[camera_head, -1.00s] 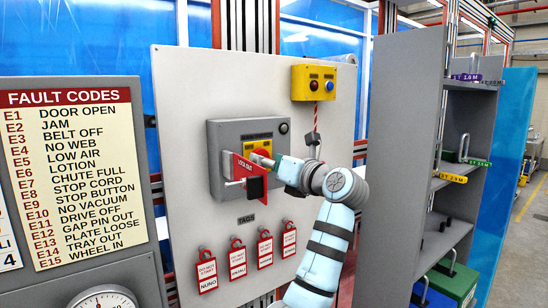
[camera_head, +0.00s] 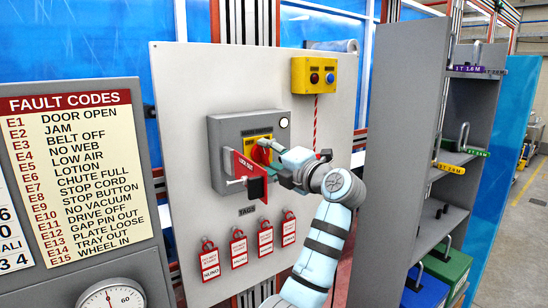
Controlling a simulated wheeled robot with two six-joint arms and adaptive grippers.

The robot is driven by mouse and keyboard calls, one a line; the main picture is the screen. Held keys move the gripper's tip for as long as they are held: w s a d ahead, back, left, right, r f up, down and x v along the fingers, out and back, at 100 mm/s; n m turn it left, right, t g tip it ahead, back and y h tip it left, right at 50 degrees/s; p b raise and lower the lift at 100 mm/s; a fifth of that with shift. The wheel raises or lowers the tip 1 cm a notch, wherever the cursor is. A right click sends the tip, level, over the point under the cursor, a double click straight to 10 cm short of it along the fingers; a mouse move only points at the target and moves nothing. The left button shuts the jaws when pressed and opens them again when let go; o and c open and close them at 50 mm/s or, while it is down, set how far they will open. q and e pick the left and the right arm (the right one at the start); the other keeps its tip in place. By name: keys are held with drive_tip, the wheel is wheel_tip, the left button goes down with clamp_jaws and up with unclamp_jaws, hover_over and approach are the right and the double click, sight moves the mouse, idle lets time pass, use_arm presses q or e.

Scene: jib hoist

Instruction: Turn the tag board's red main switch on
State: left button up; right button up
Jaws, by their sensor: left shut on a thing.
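The tag board (camera_head: 180,130) is a pale panel with a grey switch box (camera_head: 217,150) at its middle. The red main switch (camera_head: 261,153) sits on the box's yellow plate, partly hidden by my left gripper (camera_head: 268,150), which is shut on it. A small round lamp (camera_head: 284,123) at the box's upper right is white. A red lock-out plate (camera_head: 246,168) stands out from the box just below the switch, with a black block (camera_head: 256,187) and a silver pin (camera_head: 235,182). My right gripper is not in view.
A yellow button box (camera_head: 314,75) is above right, with a red-white cord (camera_head: 316,115) below it. Several red tags (camera_head: 210,260) hang along the board's bottom. A fault-code sign (camera_head: 75,160) stands left, grey shelves (camera_head: 440,215) right.

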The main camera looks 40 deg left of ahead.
use_arm(q)
drive_tip(key=shift+s+r+m, duration=0.1)
drive_tip(key=shift+r+m, duration=0.05)
drive_tip(key=shift+m, duration=0.65)
drive_tip(key=shift+r+m, duration=0.1)
drive_tip(key=shift+m, duration=0.7)
drive_tip(key=o, duration=1.1)
drive_tip(key=shift+a, duration=0.15)
drive_tip(key=shift+c, duration=0.2)
drive_tip(key=shift+o, duration=0.5)
drive_tip(key=shift+a+f, duration=0.15)
drive_tip(key=shift+f, duration=0.05)
drive_tip(key=shift+s+d, duration=0.15)
drive_tip(key=shift+d, duration=0.3)
drive_tip(key=v, duration=1.1)
